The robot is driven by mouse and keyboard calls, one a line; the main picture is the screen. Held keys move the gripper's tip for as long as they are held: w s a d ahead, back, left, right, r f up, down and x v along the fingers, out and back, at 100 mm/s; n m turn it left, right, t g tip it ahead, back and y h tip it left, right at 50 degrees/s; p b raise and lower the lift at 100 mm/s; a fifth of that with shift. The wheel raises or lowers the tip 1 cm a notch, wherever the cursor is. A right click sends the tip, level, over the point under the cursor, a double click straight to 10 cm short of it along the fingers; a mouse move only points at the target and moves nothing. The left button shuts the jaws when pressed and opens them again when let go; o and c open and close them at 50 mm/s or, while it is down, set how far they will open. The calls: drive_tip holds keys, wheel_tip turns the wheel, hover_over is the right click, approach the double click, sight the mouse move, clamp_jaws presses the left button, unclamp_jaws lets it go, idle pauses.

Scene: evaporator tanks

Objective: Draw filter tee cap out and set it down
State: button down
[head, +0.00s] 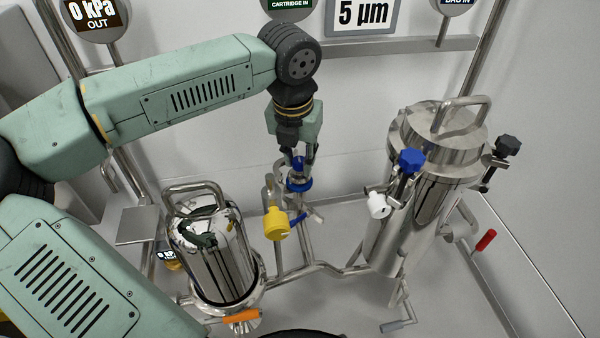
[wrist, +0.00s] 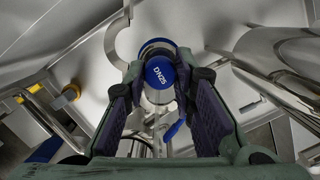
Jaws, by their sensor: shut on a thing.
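The filter tee cap (wrist: 159,73) is a round blue cap marked DN25, seen end-on between my fingers in the wrist view. In the head view it shows as blue (head: 298,184) at the top of the slim steel pipework between the two tanks. My gripper (head: 299,160) points down over it, with its fingers closed on the cap's sides; the fingers also flank it in the wrist view (wrist: 161,80). The cap is in line with the pipe below. I cannot tell whether it is seated or lifted slightly; the joint is partly hidden.
A short steel tank (head: 210,255) stands left and a taller lidded tank (head: 405,225) right. A yellow knob (head: 276,223) and a blue lever are close below the cap. Blue (head: 411,161) and white (head: 377,206) knobs jut from the right tank. A small flat plate (head: 138,225) is at left.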

sight(299, 161)
drive_tip(key=shift+r+p, duration=1.35)
drive_tip(key=shift+r, duration=1.45)
drive_tip(key=shift+f, duration=0.1)
